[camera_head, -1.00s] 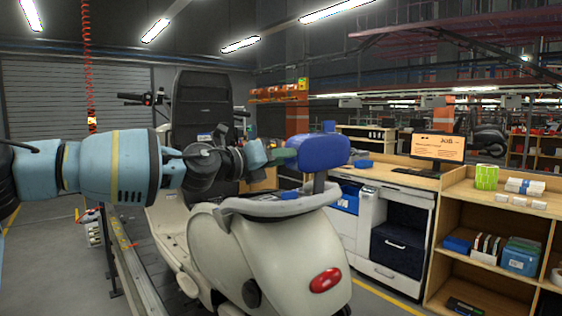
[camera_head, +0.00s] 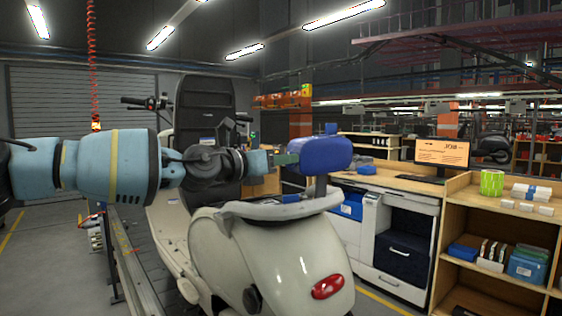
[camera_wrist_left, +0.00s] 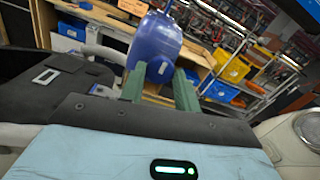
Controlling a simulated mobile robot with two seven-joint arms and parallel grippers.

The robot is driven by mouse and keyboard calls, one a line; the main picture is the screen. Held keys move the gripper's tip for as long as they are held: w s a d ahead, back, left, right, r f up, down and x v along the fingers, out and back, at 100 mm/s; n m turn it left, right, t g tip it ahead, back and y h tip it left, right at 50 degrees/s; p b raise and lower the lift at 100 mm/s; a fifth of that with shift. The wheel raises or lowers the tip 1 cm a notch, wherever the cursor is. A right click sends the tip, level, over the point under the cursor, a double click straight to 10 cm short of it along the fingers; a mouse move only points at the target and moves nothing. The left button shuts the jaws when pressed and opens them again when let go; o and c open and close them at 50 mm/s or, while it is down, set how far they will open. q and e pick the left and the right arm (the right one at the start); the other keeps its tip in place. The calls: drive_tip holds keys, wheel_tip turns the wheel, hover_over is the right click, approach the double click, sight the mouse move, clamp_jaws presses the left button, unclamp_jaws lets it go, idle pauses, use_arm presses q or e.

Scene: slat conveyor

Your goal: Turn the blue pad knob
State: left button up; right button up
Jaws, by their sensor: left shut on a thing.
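The blue pad (camera_head: 326,155) stands on a dark post above the rear seat of a cream scooter (camera_head: 265,255). A small blue knob-like piece (camera_head: 331,128) shows at its top edge. My left gripper (camera_head: 297,158) reaches in from the left, level with the pad, with its green fingertips at the pad's left end. In the left wrist view the two green fingers (camera_wrist_left: 160,84) are apart, with the blue pad (camera_wrist_left: 155,45) between and beyond them. They are shut on the pad; the exact contact is partly hidden. My right gripper is not in view.
A workbench with a monitor (camera_head: 442,152) and a wooden shelf (camera_head: 450,215) stand to the right. A conveyor rail (camera_head: 135,270) runs at lower left. Open floor lies at far left.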

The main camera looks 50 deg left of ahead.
use_arm(q)
drive_tip(key=o, duration=1)
drive_tip(key=shift+s, duration=0.1)
drive_tip(key=shift+s+a+p, duration=0.15)
drive_tip(key=shift+s+p, duration=0.05)
drive_tip(key=shift+s, duration=1.75)
drive_tip(key=shift+s+a+p, duration=0.15)
drive_tip(key=shift+s+p, duration=0.05)
drive_tip(key=shift+s, duration=1.7)
